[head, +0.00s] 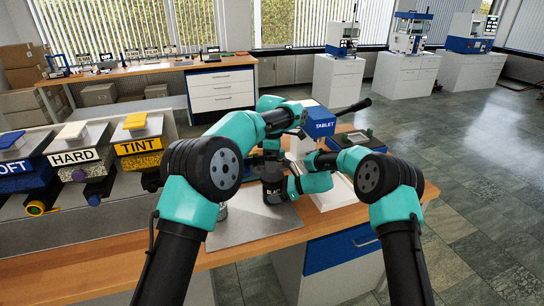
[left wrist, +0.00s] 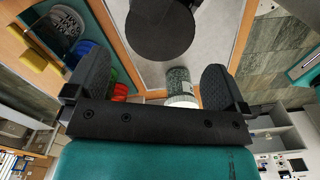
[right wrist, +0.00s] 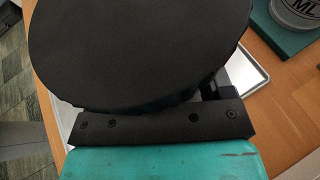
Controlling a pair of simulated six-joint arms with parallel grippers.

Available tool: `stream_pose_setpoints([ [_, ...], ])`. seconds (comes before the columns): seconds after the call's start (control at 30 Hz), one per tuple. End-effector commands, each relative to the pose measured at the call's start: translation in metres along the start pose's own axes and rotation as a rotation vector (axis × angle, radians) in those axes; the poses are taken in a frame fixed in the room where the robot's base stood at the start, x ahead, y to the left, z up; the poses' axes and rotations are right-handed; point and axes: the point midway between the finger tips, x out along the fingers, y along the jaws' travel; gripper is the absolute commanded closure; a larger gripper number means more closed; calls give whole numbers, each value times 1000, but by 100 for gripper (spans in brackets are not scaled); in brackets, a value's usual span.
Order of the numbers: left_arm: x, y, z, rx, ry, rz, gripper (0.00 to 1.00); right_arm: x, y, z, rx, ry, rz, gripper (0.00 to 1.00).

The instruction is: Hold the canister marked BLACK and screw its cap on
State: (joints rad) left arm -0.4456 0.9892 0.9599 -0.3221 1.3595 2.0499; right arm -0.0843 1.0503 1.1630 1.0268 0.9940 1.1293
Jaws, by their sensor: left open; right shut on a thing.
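The dark canister marked BLACK (head: 276,192), its label partly hidden, stands upright over the grey metal tray in the head view. My right gripper (head: 289,188) reaches it from the right and is shut on it. A flat, round black top (right wrist: 140,45) fills much of the right wrist view and hides the fingers. A black disc (left wrist: 160,28) also shows beyond my left fingers. I cannot tell whether it is the cap or the canister's own top. My left gripper (left wrist: 155,88) is open, with nothing between its fingers; in the head view it is largely hidden above the canister.
A speckled jar with a white end (left wrist: 181,86) stands near the left gripper. The metal tray (head: 240,232) has clear room in front. A blue TABLET box (head: 318,122) is behind. Bins marked HARD (head: 76,158) and TINT (head: 140,146) stand left.

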Motion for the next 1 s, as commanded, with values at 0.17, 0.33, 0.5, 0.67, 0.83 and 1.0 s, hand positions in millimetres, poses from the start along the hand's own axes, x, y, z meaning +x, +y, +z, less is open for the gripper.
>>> stream_pose_setpoints([
  [0.17,24,0,-1,0,1,-3,0,0,0,0,0,0,0,92],
  [0.33,48,0,0,1,1,-3,0,0,0,0,0,0,0,92],
  [0.5,64,0,0,1,1,-1,0,0,0,0,0,0,0,92],
  [0.67,68,0,0,1,0,0,0,0,0,0,0,0,0,92],
  [0.83,68,0,0,1,0,0,0,0,0,0,0,0,0,92],
  [1.0,68,0,0,1,0,0,12,0,0,0,0,0,0,92],
])
